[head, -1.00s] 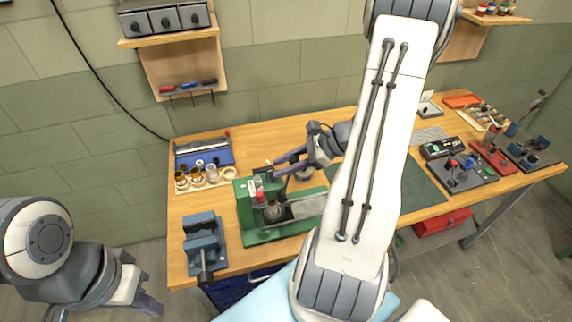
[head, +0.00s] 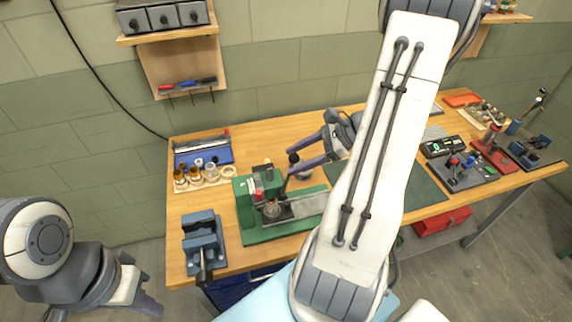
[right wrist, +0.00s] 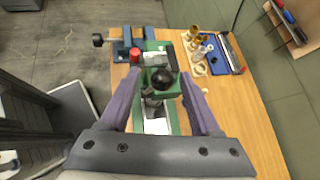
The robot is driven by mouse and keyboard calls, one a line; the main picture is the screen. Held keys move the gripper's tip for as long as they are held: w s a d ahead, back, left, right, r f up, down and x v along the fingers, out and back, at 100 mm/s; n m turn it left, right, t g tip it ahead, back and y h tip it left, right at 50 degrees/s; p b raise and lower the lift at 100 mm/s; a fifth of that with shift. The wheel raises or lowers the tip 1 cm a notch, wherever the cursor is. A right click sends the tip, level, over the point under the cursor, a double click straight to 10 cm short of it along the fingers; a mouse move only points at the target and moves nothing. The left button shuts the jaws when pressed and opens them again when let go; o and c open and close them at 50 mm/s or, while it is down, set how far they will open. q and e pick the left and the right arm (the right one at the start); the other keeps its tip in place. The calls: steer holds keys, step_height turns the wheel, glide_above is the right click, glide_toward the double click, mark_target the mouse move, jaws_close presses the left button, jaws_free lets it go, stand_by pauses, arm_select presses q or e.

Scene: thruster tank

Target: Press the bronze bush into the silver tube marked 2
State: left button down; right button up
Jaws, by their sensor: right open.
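The green press (head: 285,233) stands on the bench, with a bronze-coloured round piece (head: 271,209) at its working spot. I cannot tell whether this is the bush alone or the bush on a tube. No number 2 is readable. Several bronze and silver cylinders (head: 195,173) stand on a pale wooden holder behind the press. My right gripper (head: 292,172) is open beside the press. In the right wrist view, the black ball knob (right wrist: 163,78) appears between its spread fingers, apart from both. My left gripper (head: 152,305) is low at the left, away from the bench, its fingertips unclear.
A blue-grey vise (head: 203,243) stands left of the press. A blue tray (head: 205,150) lies at the back left. A green mat (head: 425,190) and several tools and fixtures occupy the right side. Bare wood lies behind the press.

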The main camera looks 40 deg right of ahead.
steer(key=b+v, duration=0.1)
steer(key=v, duration=0.5)
steer(key=shift+s, duration=0.2)
